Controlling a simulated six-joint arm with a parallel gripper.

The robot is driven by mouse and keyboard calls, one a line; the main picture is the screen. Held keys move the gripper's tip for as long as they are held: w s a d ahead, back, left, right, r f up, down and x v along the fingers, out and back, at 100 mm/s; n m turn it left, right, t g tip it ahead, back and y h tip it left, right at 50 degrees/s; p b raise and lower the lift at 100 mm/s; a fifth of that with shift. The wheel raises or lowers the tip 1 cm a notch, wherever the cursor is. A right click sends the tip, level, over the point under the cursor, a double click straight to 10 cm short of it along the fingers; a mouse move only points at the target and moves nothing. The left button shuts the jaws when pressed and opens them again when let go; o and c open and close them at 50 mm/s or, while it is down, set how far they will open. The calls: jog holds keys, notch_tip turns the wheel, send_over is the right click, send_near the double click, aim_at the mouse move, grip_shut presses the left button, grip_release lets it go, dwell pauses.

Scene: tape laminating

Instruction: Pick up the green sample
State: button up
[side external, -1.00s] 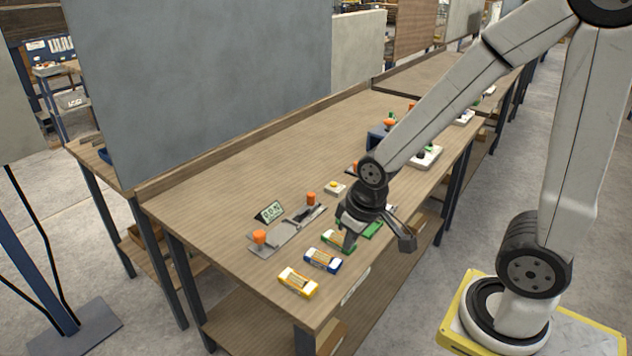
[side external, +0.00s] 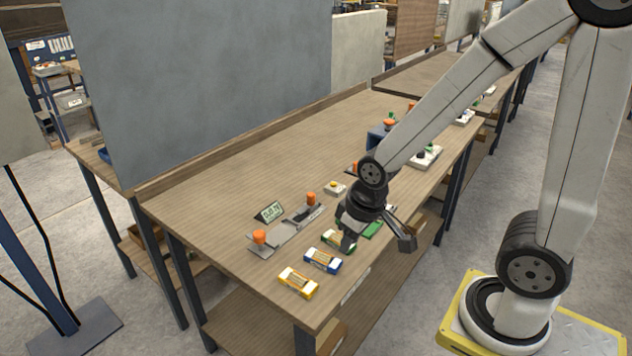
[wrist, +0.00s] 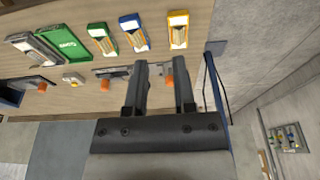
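The green sample (side external: 334,239), a small block with a pale label, lies on the workbench. In the side view it is partly hidden by one finger of my gripper (side external: 377,241). The wrist view shows the green sample (wrist: 102,41) whole, left of and beyond the fingertips. My gripper (wrist: 160,68) is open there, with a clear gap and nothing between its fingers. A blue sample (side external: 323,260) and a yellow sample (side external: 298,282) lie in a row with the green one.
A green case (wrist: 68,45) lies beside the green sample. A yellow-button box (side external: 335,187) is farther back. The bench's left part is clear.

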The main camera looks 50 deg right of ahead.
jog(key=o, duration=0.8)
jog(key=shift+w, duration=0.1)
jog(key=g, duration=0.2)
send_over(335, 233)
jog(key=shift+m, duration=0.4)
jog(key=f, duration=0.7)
jog(key=shift+a+f, duration=0.1)
jog(key=shift+a, duration=0.25)
jog(key=shift+d+f+g, duration=0.3)
jog(key=shift+d, duration=0.15)
jog(key=shift+f, duration=1.3)
jog(key=shift+f, duration=0.1)
